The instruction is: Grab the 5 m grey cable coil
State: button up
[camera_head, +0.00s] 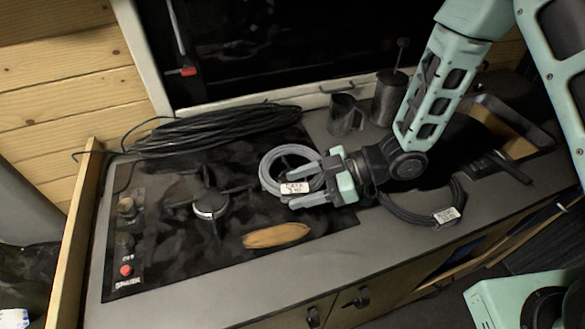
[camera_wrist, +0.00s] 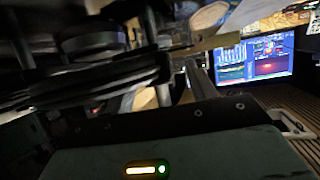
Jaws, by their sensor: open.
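A light grey cable coil (camera_head: 266,168) lies at the right part of the dark hob, in the middle of the head view. A white tag (camera_head: 294,187) on it seems to read "DATA 5 M". My gripper (camera_head: 292,187) reaches in from the right with its fingers apart. One finger shows above the tag and one below, both overlapping the coil's right side in the picture. I cannot tell whether they touch it. The wrist view is dark and blurred, and I cannot make out the coil there for certain.
A darker tagged coil (camera_head: 408,214) lies on the counter under my wrist. A long black cable bundle (camera_head: 215,128) lies behind. A yellow-brown oblong thing (camera_head: 276,235) is in front. A metal mug (camera_head: 344,115) and a pot (camera_head: 388,98) stand at the back. A lit screen (camera_wrist: 262,60) shows in the wrist view.

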grip_shut()
jog(key=shift+r, duration=0.2)
